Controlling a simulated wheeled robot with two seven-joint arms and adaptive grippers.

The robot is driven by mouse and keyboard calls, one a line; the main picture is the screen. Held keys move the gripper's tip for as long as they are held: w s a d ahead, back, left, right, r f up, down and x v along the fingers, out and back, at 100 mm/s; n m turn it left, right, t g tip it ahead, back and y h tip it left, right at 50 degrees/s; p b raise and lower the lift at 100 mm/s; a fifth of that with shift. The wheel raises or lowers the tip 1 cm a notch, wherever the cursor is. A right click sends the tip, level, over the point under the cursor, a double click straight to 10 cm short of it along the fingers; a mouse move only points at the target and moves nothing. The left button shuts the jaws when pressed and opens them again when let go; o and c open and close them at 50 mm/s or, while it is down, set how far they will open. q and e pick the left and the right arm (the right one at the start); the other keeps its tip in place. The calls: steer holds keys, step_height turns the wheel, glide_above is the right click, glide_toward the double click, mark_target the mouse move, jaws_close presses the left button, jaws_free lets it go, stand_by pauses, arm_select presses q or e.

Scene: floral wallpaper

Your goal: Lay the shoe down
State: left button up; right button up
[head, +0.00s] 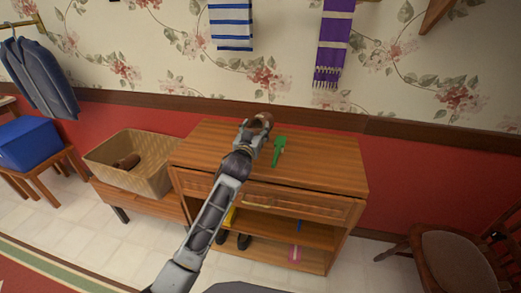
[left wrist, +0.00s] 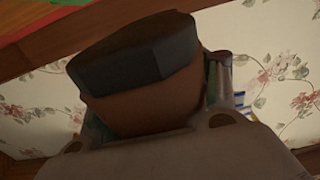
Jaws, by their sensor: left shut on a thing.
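My left gripper (head: 257,129) is over the back part of the wooden cabinet's top (head: 325,172). It is shut on a brown shoe (head: 264,118), of which only a small part shows past the gripper in the head view. In the left wrist view the shoe (left wrist: 150,75) fills the middle, brown with a dark band, close to the camera. I cannot tell from the head view whether the shoe touches the cabinet top. My right gripper is not in view.
A green object (head: 279,150) lies on the cabinet top, just right of my left gripper. A wicker basket (head: 150,180) holding a brown thing stands left of the cabinet. Shelves below hold dark boots (head: 243,241). A chair (head: 455,262) stands right. The cabinet top's right side is clear.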

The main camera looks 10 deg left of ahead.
arm_select(q)
steer(key=shift+f+b, duration=0.45)
steer(key=shift+f, duration=1.9)
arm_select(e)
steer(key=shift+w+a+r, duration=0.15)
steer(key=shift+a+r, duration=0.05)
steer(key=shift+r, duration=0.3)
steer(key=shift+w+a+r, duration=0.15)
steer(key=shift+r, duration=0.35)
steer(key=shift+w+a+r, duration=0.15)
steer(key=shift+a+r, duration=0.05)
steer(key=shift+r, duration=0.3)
arm_select(q)
steer(key=shift+f, duration=0.5)
steer(key=shift+f+b, duration=0.4)
steer(key=shift+f, duration=1.15)
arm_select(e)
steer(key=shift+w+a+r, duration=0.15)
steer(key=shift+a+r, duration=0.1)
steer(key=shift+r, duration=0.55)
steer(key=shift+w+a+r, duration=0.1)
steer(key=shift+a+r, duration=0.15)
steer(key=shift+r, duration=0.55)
arm_select(q)
steer(key=shift+f, duration=0.1)
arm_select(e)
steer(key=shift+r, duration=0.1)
